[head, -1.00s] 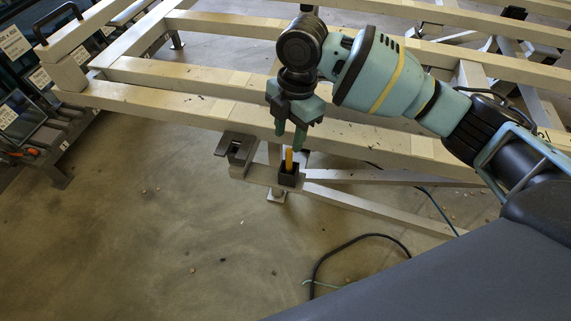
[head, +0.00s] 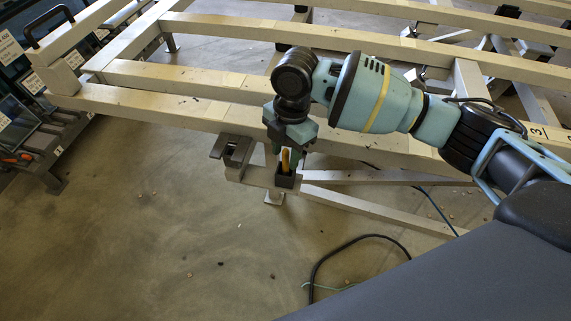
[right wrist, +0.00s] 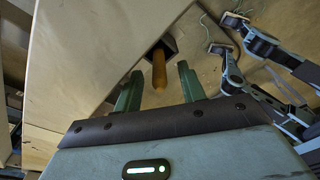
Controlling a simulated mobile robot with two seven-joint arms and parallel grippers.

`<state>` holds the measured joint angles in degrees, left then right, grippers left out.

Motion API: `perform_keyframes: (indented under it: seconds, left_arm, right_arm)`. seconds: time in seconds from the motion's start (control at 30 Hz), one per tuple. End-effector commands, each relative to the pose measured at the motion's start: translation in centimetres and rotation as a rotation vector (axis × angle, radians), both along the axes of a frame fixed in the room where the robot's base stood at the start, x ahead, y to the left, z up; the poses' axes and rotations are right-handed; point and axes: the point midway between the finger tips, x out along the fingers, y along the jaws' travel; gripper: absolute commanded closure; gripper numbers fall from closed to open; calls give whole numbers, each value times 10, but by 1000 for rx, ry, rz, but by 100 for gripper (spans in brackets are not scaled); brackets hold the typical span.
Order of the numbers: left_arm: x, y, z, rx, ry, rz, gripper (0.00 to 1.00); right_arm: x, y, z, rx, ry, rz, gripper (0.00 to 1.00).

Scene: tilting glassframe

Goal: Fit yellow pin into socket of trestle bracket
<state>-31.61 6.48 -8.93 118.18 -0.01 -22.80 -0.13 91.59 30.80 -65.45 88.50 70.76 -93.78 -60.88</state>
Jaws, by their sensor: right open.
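The yellow pin (head: 285,160) stands at the black socket (head: 286,181) of the trestle bracket (head: 257,175), its lower end inside the socket's opening. In the right wrist view the orange-yellow pin (right wrist: 159,70) rises from the dark square socket (right wrist: 164,47). My right gripper (head: 284,154) is just above the socket, with its green fingers on either side of the pin. In the right wrist view the gripper (right wrist: 158,83) is open, with gaps between the pin and both fingers. How deep the pin sits cannot be told. My left gripper is not in view.
Pale frame beams (head: 190,108) run behind and beside the bracket. A dark clamp-like part (head: 233,150) sits left of the socket. A black cable (head: 325,258) lies on the floor. The floor (head: 130,220) at front left is open.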

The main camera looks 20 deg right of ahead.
Motion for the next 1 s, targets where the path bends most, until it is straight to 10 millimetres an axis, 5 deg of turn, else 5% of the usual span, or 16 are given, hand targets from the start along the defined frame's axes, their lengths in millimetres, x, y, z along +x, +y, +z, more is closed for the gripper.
perform_keyframes:
  seconds: [0.37, 0.7, 1.0]
  left_arm:
    - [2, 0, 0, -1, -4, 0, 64]
    - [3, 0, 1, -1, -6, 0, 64]
    - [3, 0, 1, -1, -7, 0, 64]
  right_arm:
    - [-1, 2, -15, 0, -2, 2, 60]
    - [-1, 2, -14, 0, -1, 2, 100]
    - [-1, 2, -13, 1, -3, 2, 100]
